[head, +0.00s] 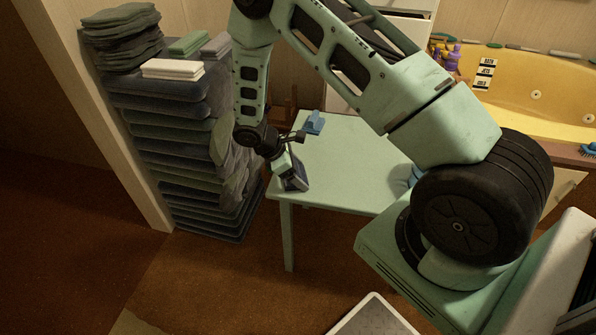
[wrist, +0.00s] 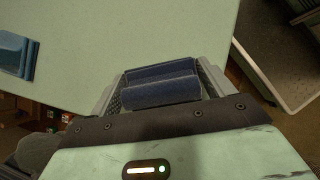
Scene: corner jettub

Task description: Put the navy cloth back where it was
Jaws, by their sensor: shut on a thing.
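My gripper (wrist: 160,88) is shut on the navy cloth (wrist: 162,92), which shows as two dark blue folds between the fingers in the wrist view. In the head view my gripper (head: 292,172) is at the near left corner of the pale green table (head: 350,150), with the navy cloth (head: 297,184) at its tip. I cannot tell whether the cloth touches the table. A tall stack of folded dark cloths (head: 165,130) stands left of the table.
A blue item (head: 314,122) lies on the table's far left part; it also shows in the wrist view (wrist: 14,55). White (head: 173,69), green (head: 189,43) and grey (head: 216,46) folded cloths lie on the stack. A yellow tub (head: 530,90) is at the right.

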